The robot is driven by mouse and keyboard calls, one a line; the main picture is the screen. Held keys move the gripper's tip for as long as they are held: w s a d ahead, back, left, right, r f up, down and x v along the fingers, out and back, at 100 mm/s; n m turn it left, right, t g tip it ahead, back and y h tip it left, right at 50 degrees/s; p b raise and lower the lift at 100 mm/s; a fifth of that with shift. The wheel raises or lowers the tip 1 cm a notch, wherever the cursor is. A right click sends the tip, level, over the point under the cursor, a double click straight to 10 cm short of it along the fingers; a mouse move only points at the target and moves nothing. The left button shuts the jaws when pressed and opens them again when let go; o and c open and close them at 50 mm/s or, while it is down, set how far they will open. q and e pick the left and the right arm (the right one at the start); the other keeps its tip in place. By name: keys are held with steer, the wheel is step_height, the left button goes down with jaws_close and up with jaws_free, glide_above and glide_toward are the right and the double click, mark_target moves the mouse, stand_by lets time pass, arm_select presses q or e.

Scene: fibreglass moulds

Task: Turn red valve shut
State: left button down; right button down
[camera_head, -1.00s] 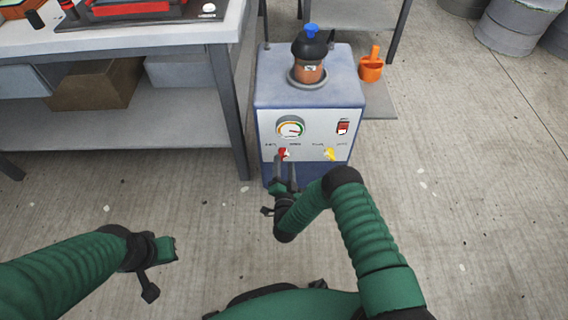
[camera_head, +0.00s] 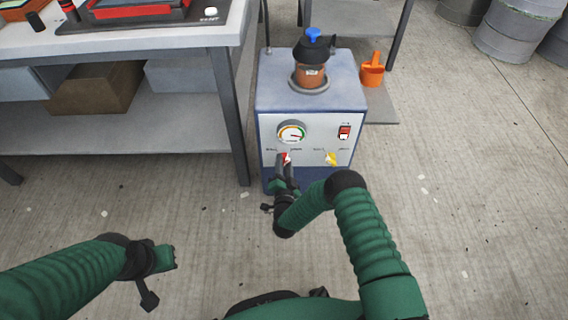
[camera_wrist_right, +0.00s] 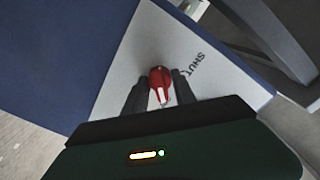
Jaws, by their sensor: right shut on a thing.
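The red valve (camera_head: 285,157) is a small red knob on the white front panel of a blue machine (camera_head: 311,120). My right gripper (camera_head: 284,164) is at the panel, shut on the red valve. In the right wrist view the red valve (camera_wrist_right: 160,84) sits between the two dark fingers of the gripper (camera_wrist_right: 158,90), with the printed word "SHUT" to its right. My left gripper (camera_head: 165,257) is low on the left, away from the machine; whether its jaws are open cannot be made out.
A yellow valve (camera_head: 331,158) is right of the red one. Above are a round gauge (camera_head: 292,133) and a red switch (camera_head: 344,132). A bottle (camera_head: 313,66) stands on top of the machine. A workbench (camera_head: 130,40) is on the left; an orange scoop (camera_head: 372,72) is behind right.

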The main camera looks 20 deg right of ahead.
steer(key=shift+n, duration=0.4)
steer(key=n+p, duration=0.1)
steer(key=n, duration=0.1)
steer(key=shift+n+p, duration=0.3)
steer(key=shift+p, duration=0.05)
steer(key=n+p, duration=0.1)
steer(key=n, duration=0.3)
steer(key=shift+s+f+n, duration=0.1)
steer(key=shift+f+n, duration=0.05)
steer(key=shift+n, duration=0.15)
steer(key=n, duration=0.4)
steer(key=shift+a+p, duration=0.1)
steer(key=shift+p, duration=0.2)
steer(key=n, duration=0.6)
steer(key=shift+f, duration=0.1)
steer(key=c, duration=1.2)
jaws_free()
steer(key=shift+o, duration=0.8)
